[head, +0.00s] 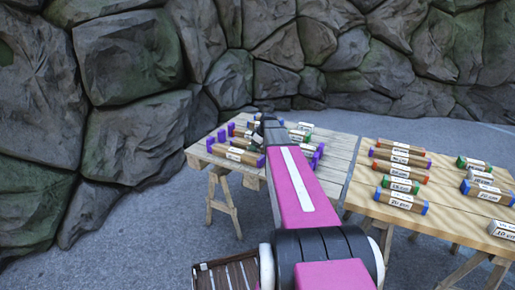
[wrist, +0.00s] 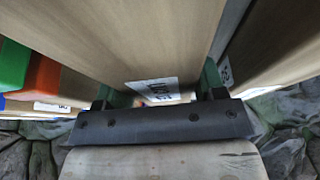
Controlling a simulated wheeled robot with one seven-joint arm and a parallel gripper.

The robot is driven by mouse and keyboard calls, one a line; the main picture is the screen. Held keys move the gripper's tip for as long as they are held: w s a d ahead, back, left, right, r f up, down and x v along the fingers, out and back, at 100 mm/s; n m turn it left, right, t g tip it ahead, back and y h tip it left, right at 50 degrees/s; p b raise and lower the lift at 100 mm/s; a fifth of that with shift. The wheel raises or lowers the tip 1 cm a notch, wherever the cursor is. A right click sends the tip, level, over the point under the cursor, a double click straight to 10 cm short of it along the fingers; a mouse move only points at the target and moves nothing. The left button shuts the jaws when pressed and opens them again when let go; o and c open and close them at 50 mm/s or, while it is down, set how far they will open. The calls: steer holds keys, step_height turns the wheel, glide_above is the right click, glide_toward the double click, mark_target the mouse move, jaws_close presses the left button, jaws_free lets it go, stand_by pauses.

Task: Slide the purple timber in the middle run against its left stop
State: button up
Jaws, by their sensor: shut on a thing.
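My gripper (wrist: 160,95) is shut on a pale wooden timber (wrist: 120,35) with a white label, which fills the upper middle of the wrist view. Its ends are out of that view, so its end colour cannot be told. In the head view my arm hides the fingertips and part of the left table (head: 336,148). A near timber with purple ends (head: 238,155) lies on that table. Behind it a middle timber (head: 242,134) runs up to my arm, partly hidden. Small purple blocks (head: 209,145) stand at the left ends of the runs. Gaps to them are too small to judge.
A second table (head: 450,222) on the right holds several labelled timbers with red, blue, green and purple ends. Timbers with green (wrist: 12,65) and orange (wrist: 42,78) ends lie left of my gripper in the wrist view. A rock wall (head: 130,140) rises behind.

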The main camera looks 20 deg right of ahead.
mark_target(245, 141)
steer(key=shift+w+a, duration=2.45)
steer(key=shift+w, duration=0.1)
steer(key=o, duration=1.2)
steer(key=shift+a, duration=0.15)
steer(key=shift+s+d+r, duration=0.15)
steer(key=shift+d+r, duration=0.05)
steer(key=shift+r, duration=0.1)
steer(key=v, duration=1)
steer(key=shift+r, duration=0.1)
steer(key=shift+s, duration=0.1)
